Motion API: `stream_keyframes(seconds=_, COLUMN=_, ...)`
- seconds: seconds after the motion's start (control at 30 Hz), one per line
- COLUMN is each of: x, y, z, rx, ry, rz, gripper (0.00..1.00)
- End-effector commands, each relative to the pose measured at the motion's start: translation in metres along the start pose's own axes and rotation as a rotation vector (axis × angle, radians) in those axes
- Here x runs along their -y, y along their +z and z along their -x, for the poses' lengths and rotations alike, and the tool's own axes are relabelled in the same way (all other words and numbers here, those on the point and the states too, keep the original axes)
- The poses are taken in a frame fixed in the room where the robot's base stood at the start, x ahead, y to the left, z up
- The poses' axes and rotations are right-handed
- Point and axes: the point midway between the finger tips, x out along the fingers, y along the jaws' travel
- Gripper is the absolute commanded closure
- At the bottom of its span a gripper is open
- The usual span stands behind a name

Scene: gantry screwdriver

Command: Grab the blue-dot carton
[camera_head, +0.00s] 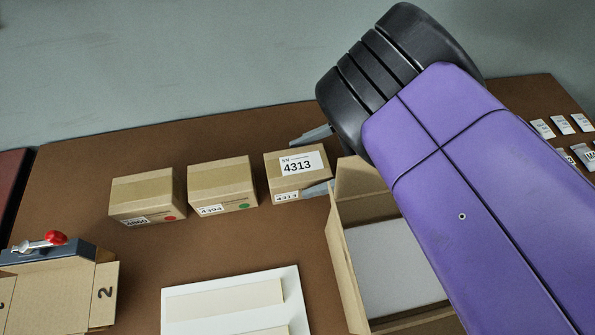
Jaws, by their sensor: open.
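Three brown cartons stand in a row on the brown table. The left carton (147,195) has a red dot and the middle carton (221,186) a green dot. The right carton (274,166) has a large white label reading 4313 on top. No blue dot shows; the right part of this carton's front is covered by a finger. My gripper (316,162) is open. One grey finger shows behind the right carton and the other in front of its right end. I cannot tell whether either finger touches it.
An open cardboard box (345,262) with a pale floor stands just right of the cartons, partly under my arm. A white tray (298,303) lies in front. Small labelled packets (562,125) lie far right.

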Motion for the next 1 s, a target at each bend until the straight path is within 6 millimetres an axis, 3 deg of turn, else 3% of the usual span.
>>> stream_keyframes(seconds=0.1, x=-0.0005, y=-0.0001, z=-0.0095, rx=0.001, ry=0.000, rz=-0.001, gripper=0.00)
stream_keyframes(seconds=0.37, x=-0.0004, y=-0.0006, z=-0.0110, rx=0.000, ry=0.000, rz=-0.001, gripper=0.02)
stream_keyframes(seconds=0.8, x=-0.0005, y=-0.0006, z=-0.0107, rx=0.000, ry=0.000, rz=-0.001, gripper=0.87)
stream_keyframes(seconds=1.0, x=-0.0001, y=0.0005, z=-0.0105, rx=0.002, ry=0.000, rz=0.000, gripper=0.87)
